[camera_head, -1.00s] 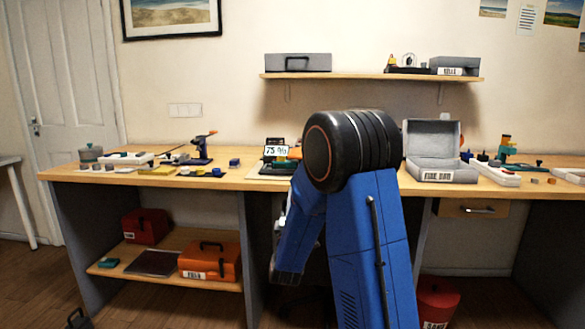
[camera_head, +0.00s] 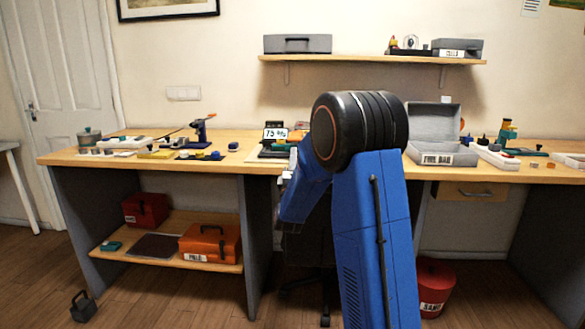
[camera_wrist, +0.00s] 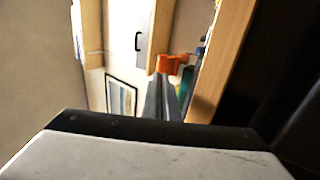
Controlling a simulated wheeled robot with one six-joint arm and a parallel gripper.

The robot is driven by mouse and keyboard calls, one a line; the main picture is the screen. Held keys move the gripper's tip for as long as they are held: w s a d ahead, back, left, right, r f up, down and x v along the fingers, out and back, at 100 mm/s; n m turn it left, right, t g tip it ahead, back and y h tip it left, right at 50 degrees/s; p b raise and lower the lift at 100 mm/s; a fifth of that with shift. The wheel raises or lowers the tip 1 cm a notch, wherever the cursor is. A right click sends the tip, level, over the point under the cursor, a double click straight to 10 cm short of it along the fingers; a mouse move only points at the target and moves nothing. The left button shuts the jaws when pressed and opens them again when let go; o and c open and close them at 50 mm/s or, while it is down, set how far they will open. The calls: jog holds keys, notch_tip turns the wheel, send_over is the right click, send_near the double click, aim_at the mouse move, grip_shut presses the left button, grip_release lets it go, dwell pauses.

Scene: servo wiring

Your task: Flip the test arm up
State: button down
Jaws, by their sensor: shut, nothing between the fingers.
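My gripper (camera_wrist: 163,98) shows in the wrist view with its fingers together and nothing between them. In the head view my blue arm hides most of it. A small unit with a "75 %" display (camera_head: 275,133) stands on the bench just left of my arm's black joint; my arm covers part of it. I cannot tell for certain which part is the test arm. An orange piece (camera_wrist: 172,63) shows beyond my fingertips in the wrist view, apart from them.
The wooden bench (camera_head: 330,167) carries an open grey case (camera_head: 440,155) right of my arm and a teal device (camera_head: 506,133) farther right. A wall shelf (camera_head: 370,59) holds boxes above. An orange toolbox (camera_head: 211,243) and a red box (camera_head: 146,210) are on the lower shelf.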

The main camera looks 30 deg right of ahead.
aim_at(296, 136)
jog(key=shift+x, duration=1.8)
jog(key=shift+r, duration=0.15)
